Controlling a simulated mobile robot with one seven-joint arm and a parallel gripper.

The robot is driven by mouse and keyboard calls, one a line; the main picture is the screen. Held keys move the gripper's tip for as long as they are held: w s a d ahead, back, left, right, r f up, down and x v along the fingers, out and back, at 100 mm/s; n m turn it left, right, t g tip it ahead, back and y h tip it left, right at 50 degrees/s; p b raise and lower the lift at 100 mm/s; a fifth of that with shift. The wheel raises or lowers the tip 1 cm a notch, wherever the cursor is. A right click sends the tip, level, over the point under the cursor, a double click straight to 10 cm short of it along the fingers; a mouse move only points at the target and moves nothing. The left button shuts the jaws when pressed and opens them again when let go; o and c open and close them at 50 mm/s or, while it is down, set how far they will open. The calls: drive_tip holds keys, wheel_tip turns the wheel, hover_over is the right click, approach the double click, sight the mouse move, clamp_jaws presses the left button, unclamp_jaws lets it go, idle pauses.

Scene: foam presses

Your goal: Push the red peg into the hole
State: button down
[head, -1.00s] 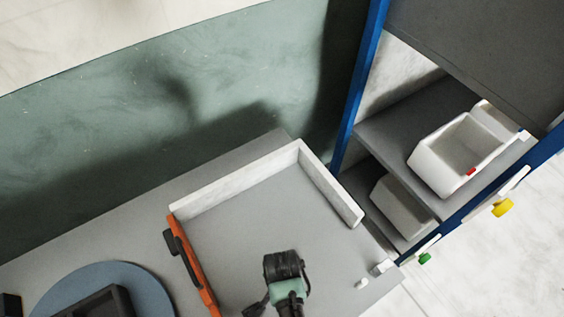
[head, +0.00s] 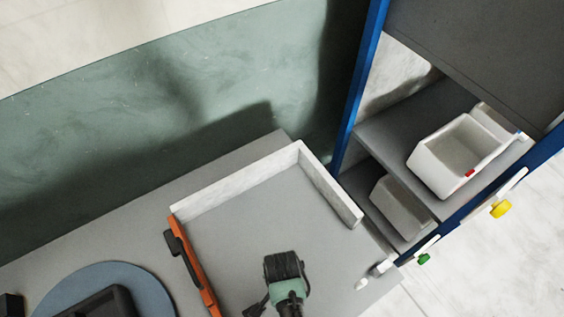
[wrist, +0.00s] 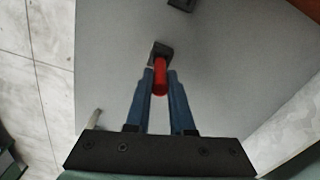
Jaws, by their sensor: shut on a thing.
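In the wrist view the red peg (wrist: 160,77) is held between the two blue fingers of my gripper (wrist: 161,88). The fingers are shut on it and its far end reaches past their tips. A small dark block (wrist: 161,47) lies right at the peg's far end on the grey surface. I cannot tell whether the peg touches it, and no hole is visible. In the head view a black and green part of my arm (head: 286,275) is at the bottom middle. The peg cannot be made out there.
The grey table (head: 235,225) has white walls (head: 330,185) and an orange bar (head: 192,260) with a black handle. A blue disc (head: 150,290) bears a black tray at the lower left. A blue-framed shelf (head: 358,90) with a white bin (head: 430,170) stands at the right.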

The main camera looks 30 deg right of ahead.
drive_tip(key=shift+f+b, duration=1.8)
drive_tip(key=shift+f, duration=0.55)
drive_tip(key=c, duration=0.7)
unclamp_jaws()
wheel_tip(320, 180, up, 13)
drive_tip(key=shift+r, duration=0.1)
